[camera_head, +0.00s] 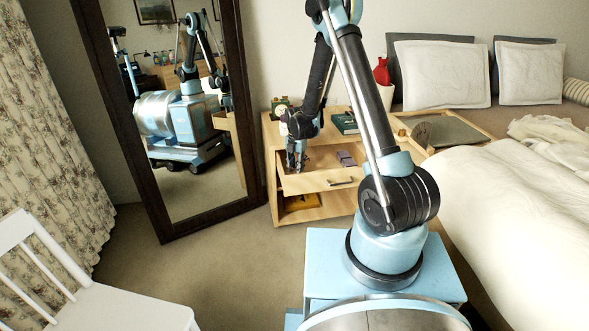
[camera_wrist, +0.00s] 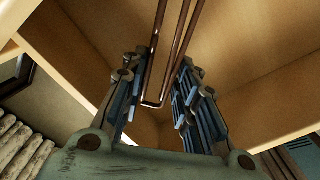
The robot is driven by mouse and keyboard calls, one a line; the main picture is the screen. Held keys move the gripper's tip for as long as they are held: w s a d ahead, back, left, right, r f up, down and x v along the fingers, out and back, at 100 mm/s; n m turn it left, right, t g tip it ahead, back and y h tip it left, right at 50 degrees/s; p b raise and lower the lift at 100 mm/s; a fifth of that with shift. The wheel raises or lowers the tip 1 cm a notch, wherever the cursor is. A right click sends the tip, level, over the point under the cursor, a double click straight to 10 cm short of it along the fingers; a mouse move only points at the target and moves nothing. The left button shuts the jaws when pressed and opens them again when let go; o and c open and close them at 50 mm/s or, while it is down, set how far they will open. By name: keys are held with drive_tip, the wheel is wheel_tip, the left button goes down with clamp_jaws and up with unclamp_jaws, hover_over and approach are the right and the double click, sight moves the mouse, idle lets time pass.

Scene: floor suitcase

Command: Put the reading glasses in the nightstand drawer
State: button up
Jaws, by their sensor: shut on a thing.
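The nightstand (camera_head: 303,214) is pale wood, and its drawer (camera_head: 322,181) is pulled open. My gripper (camera_head: 297,165) points down at the left part of the open drawer. In the wrist view my gripper (camera_wrist: 163,88) is shut on thin brown bars, which look like the reading glasses (camera_wrist: 174,48). Light wooden drawer boards surround them there. The lenses cannot be made out. In the head view the glasses are too small to tell apart from the fingers. I cannot tell whether they touch the drawer bottom.
A grey object (camera_head: 345,158) lies in the drawer to the right of my gripper. A dark green book (camera_head: 344,123) lies on the nightstand top. A yellow item (camera_head: 303,201) sits on the lower shelf. A tall mirror (camera_head: 256,180) stands at left, the bed (camera_head: 520,215) at right.

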drive_tip(key=shift+f, duration=0.9)
drive_tip(key=w, duration=0.2)
drive_tip(key=w+a, duration=0.1)
drive_tip(key=shift+w+f, duration=0.4)
drive_tip(key=shift+f, duration=0.2)
drive_tip(key=o, duration=0.9)
